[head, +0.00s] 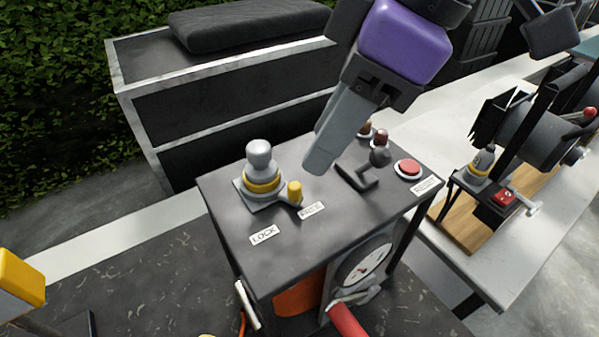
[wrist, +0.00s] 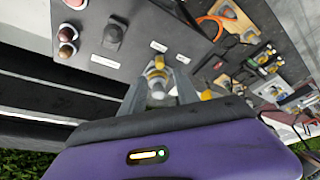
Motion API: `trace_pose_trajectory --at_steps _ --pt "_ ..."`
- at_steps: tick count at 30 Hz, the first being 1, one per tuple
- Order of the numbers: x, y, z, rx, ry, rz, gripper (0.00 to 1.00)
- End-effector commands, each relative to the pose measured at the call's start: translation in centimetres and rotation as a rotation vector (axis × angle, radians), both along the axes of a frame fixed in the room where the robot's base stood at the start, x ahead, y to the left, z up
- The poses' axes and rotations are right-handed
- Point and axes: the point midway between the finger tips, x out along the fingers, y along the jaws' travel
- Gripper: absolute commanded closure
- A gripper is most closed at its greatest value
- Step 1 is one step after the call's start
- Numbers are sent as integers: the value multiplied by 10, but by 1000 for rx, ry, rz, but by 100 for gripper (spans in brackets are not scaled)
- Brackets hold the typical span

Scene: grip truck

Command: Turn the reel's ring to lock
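The ring (head: 262,182) is a yellow band around a grey post with a round knob on the black cart top. Its short arm ends in a yellow knob (head: 295,190), which lies beside the FREE label (head: 311,210). The LOCK label (head: 263,235) is nearer the cart's front edge. My gripper (head: 318,162) has a purple body and grey fingers and hangs above the cart, right of the ring and apart from it. In the wrist view its fingers are spread and empty, with the ring (wrist: 158,76) showing beyond and between them. The reel itself cannot be clearly made out.
A bent black lever (head: 358,177), a red button (head: 409,168) and small round knobs (head: 381,138) stand on the cart's right part. A dial (head: 364,262) and red handle (head: 347,321) are on its front. A bench (head: 540,245) with equipment stands right. Black drawers (head: 230,100) stand behind.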

Motion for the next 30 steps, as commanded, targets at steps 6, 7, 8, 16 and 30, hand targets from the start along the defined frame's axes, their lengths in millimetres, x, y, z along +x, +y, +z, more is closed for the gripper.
trace_pose_trajectory --at_steps 6,7,8,16,30 --pt "1 9 -24 -3 1 2 63" --pt "2 11 -29 -4 1 2 63" --pt "2 14 -33 -2 1 2 63" --pt "5 26 -64 -1 -1 2 63" --pt "6 28 -70 2 -2 1 80"
